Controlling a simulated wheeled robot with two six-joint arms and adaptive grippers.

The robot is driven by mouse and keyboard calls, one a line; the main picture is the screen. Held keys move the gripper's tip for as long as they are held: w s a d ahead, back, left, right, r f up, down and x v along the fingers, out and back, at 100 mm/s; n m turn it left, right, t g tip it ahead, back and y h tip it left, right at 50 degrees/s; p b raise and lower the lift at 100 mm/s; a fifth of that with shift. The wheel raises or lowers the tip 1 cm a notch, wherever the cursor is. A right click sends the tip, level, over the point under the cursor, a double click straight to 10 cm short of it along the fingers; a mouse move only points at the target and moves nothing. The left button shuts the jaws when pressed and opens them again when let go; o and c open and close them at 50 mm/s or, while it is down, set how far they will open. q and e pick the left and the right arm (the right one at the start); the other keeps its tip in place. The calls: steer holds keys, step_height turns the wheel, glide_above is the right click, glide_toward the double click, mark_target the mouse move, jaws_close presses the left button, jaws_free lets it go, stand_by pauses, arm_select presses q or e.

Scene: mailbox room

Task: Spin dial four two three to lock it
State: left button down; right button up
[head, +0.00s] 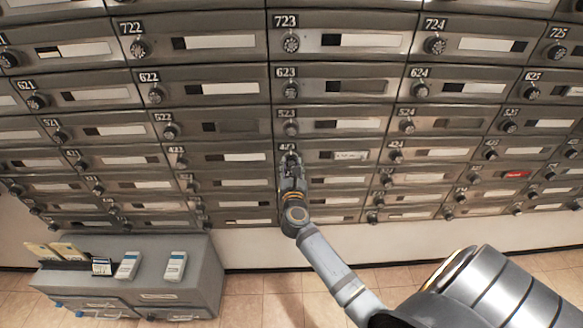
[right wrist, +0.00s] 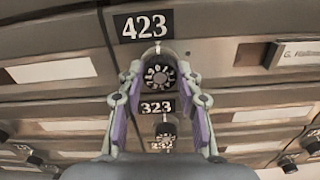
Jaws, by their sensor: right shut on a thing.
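The dial of box 423 (right wrist: 160,79) is a round dark knob with white digits, just below the 423 plate (right wrist: 144,26) in the right wrist view. My right gripper (head: 291,167) reaches up to it in the head view and mostly hides the dial there. In the right wrist view its two fingers stand on either side of the dial, shut on it. The dial's exact number setting is too small to read surely. My left gripper is not in view.
The dial of box 323 (right wrist: 167,131) sits just below, between the fingers in the right wrist view. Dial 523 (head: 291,128) is above. A grey cabinet (head: 200,275) with small devices stands at the lower left. Tiled floor is open in front.

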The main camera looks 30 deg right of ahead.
stand_by(0.5)
steer(key=o, duration=1.2)
steer(key=shift+c, duration=0.2)
steer(key=v, duration=1.2)
steer(key=shift+f, duration=0.1)
